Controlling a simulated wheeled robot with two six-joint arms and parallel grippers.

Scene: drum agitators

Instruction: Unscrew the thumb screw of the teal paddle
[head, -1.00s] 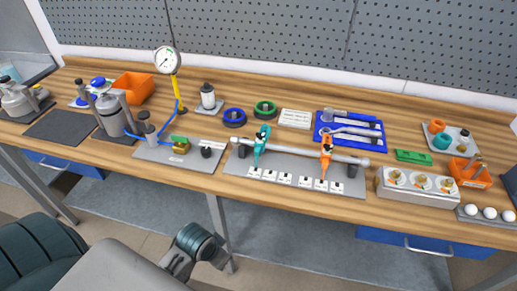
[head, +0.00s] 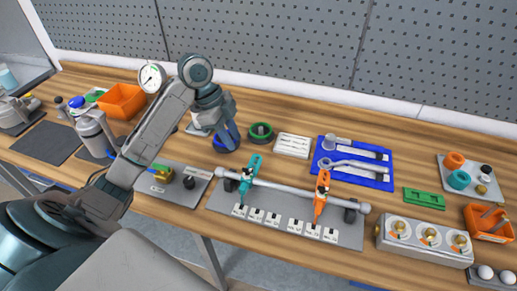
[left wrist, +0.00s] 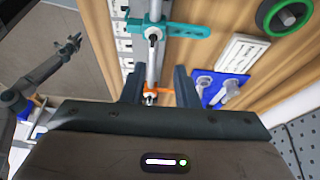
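The teal paddle (head: 248,174) is clamped on a horizontal grey rod (head: 295,192) over a grey base plate with several white labels. In the left wrist view the teal paddle (left wrist: 178,29) lies across the rod, with a small metal screw-like part (left wrist: 154,34) at its hub. My left gripper (head: 229,138) is above the table behind and left of the paddle, over the blue ring. In the left wrist view its two fingers (left wrist: 158,80) are apart and empty. My right gripper (left wrist: 72,44) shows small at the left of that view, away from the paddle.
An orange paddle (head: 321,190) sits farther right on the rod. A green ring (head: 261,131), a white card (head: 293,146) and a blue tool tray (head: 375,179) lie behind it. A gauge (head: 151,77) stands behind my left arm. A three-knob box (head: 420,240) stands right.

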